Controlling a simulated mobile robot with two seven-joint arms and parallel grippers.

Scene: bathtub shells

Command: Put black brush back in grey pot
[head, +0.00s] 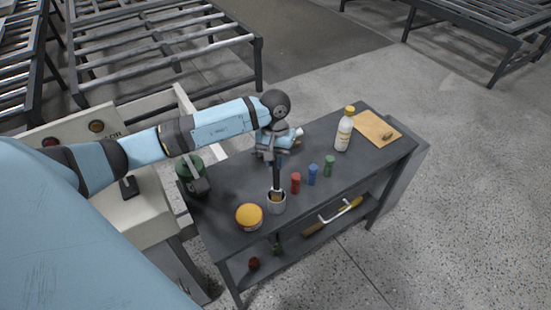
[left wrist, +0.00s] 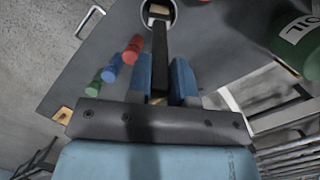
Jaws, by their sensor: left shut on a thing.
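The black brush (head: 276,176) hangs upright, handle up, from my left gripper (head: 274,154), which is shut on the upper part of its handle. In the left wrist view, the black handle (left wrist: 160,55) runs from between the blue fingers (left wrist: 161,88) to the pot. The grey pot (head: 277,206) stands on the dark table near its front edge. The brush's pale lower end shows within the pot's mouth in both views; how deep it sits is hard to tell. The pot's rim also shows in the left wrist view (left wrist: 173,22). My right gripper is not in view.
A yellow-lidded tin (head: 249,216) stands left of the pot. Red (head: 296,183), blue (head: 313,175) and green (head: 329,166) small containers stand to its right. A bottle (head: 344,132) and a wooden board (head: 374,126) are farther right. A green canister (head: 186,172) is at left.

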